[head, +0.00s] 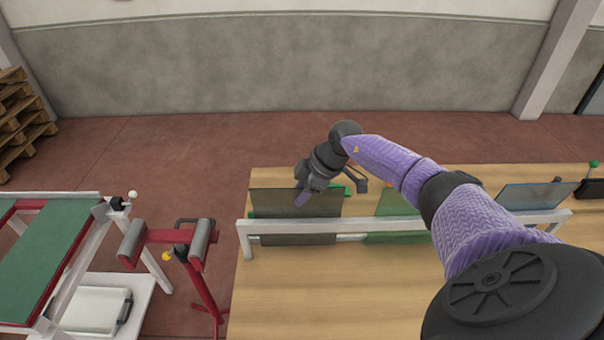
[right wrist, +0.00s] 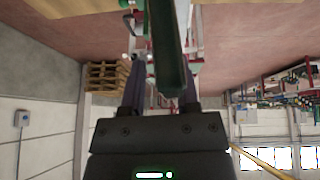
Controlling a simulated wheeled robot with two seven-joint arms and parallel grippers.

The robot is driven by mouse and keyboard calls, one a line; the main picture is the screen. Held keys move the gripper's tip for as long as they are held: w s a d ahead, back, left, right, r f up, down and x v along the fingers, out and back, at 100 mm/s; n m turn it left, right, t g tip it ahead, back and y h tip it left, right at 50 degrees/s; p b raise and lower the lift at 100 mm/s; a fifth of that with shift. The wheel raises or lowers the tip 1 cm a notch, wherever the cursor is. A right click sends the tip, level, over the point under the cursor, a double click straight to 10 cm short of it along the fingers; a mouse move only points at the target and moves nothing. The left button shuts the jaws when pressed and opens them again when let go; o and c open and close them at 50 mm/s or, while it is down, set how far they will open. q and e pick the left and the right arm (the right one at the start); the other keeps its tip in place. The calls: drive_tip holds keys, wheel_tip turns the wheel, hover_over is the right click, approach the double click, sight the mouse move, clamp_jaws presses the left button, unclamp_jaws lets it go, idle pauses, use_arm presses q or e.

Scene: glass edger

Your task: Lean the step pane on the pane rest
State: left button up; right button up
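A dark, tinted pane (head: 275,203) stands upright at the left end of the white rail rack on the wooden table. My right gripper (head: 303,197) is at its upper edge, with one purple finger in front of it. In the right wrist view the fingers (right wrist: 160,92) are apart, with a dark green pane edge (right wrist: 168,65) between them. A gap shows on the left side of that edge, so the fingers look open around it. I cannot tell which pane is the step pane. My left gripper is not in view.
The white rail (head: 400,224) also holds a green pane (head: 392,207) and a bluish pane (head: 535,195). A red roller stand (head: 180,236) is left of the table (head: 300,300). A green-topped bench (head: 45,255) is farther left. The table's front is clear.

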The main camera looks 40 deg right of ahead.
drive_tip(key=shift+o, duration=0.2)
drive_tip(key=shift+s+d+r, duration=0.1)
drive_tip(key=shift+s+r, duration=0.05)
drive_tip(key=shift+r, duration=0.15)
drive_tip(key=p+v, duration=0.1)
drive_tip(key=v, duration=0.8)
drive_tip(key=shift+r, duration=0.1)
